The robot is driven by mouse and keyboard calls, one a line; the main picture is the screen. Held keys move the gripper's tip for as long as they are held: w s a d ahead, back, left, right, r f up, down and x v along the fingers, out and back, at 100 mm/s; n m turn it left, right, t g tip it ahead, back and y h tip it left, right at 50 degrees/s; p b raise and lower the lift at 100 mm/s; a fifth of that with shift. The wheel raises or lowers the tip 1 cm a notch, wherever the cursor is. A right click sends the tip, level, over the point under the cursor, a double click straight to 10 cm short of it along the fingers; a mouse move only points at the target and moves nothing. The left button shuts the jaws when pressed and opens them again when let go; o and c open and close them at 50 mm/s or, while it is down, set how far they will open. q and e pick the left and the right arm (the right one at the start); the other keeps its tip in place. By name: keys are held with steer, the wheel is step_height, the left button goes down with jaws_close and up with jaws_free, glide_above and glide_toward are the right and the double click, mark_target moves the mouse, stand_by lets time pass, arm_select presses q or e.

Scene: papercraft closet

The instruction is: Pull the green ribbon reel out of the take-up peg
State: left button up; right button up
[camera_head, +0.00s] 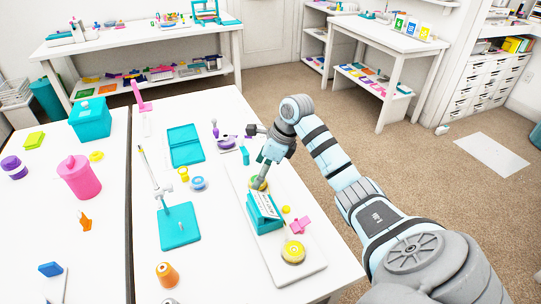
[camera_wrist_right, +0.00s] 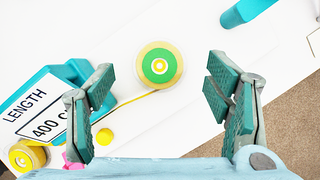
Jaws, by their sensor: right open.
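In the head view the reel (camera_head: 257,184) is partly covered by my right gripper (camera_head: 262,176). In the right wrist view my right gripper (camera_wrist_right: 161,92) is open and empty, with its green-padded fingers apart on both sides below the reel. A thin yellow strand runs from the reel toward the teal counter box (camera_wrist_right: 72,72). My left gripper is not in view.
The white base board (camera_head: 311,262) also carries the teal counter box (camera_head: 262,221), a yellow reel (camera_head: 293,252), a pink part (camera_head: 299,226) and a yellow knob (camera_head: 286,209). A teal stand (camera_head: 180,226) and a blue-white roll (camera_head: 198,184) lie left of it.

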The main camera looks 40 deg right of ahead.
steer(key=x, duration=0.3)
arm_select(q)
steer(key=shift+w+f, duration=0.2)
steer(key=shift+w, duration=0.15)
arm_select(e)
steer(key=shift+c, duration=0.4)
steer(key=c, duration=1.1)
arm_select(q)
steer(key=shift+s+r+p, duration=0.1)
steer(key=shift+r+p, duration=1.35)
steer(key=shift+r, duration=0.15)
arm_select(e)
steer(key=shift+r, duration=1.9)
steer(key=shift+c, duration=0.2)
arm_select(q)
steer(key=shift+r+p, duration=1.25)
steer(key=shift+p, duration=0.05)
arm_select(e)
steer(key=shift+r, duration=1.5)
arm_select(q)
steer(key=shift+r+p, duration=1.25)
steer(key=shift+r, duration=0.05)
arm_select(e)
steer(key=shift+r, duration=1.5)
